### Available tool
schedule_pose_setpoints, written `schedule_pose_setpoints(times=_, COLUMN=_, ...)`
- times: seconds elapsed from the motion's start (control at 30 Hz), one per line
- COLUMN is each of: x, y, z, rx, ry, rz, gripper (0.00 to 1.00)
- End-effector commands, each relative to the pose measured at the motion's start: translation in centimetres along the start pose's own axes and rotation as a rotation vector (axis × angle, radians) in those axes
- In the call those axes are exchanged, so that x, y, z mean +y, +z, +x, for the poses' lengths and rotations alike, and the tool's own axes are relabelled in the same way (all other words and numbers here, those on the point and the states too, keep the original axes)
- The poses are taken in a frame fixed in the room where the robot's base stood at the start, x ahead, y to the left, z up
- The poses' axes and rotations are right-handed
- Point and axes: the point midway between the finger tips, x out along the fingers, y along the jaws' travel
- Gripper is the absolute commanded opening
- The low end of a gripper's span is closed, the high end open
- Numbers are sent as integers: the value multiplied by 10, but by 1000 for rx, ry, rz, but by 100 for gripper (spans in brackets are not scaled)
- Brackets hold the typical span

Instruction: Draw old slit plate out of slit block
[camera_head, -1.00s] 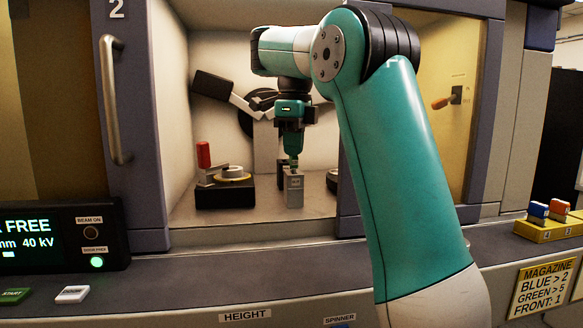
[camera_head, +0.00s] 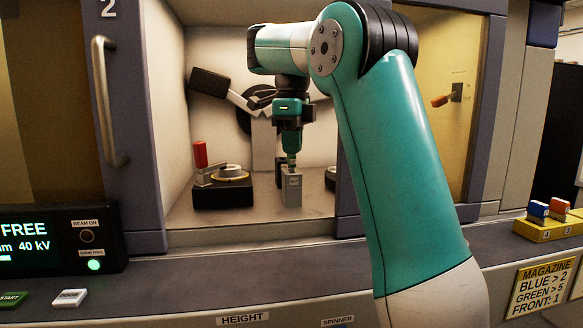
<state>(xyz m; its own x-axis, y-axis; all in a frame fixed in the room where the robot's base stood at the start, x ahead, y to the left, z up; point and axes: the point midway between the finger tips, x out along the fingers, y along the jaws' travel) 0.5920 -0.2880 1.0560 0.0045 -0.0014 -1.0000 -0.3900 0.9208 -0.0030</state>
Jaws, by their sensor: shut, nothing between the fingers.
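My gripper (camera_head: 291,162) points straight down inside the open chamber. Its fingers are shut, and their tips are at the top of the small grey slit block (camera_head: 291,191). The block stands upright on the chamber floor. I cannot make out the plate itself or any gap between the tips and the block.
A dark stage with a round holder (camera_head: 224,194) and a red-handled lever (camera_head: 200,154) stands left of the block. A yellow magazine (camera_head: 546,231) stands far right.

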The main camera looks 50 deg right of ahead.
Motion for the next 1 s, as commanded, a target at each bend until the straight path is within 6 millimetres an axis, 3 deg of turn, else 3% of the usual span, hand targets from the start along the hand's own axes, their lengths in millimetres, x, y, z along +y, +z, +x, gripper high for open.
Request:
schedule_pose_setpoints(times=0.07, x=-2, y=0, z=2, rx=13, ry=3, rz=-1, gripper=0)
schedule_pose_setpoints(times=0.73, x=-1, y=0, z=-45, rx=3, ry=1, rz=0, gripper=0)
schedule_pose_setpoints(times=1.0, x=-1, y=0, z=-47, rx=3, ry=1, rz=0, gripper=0)
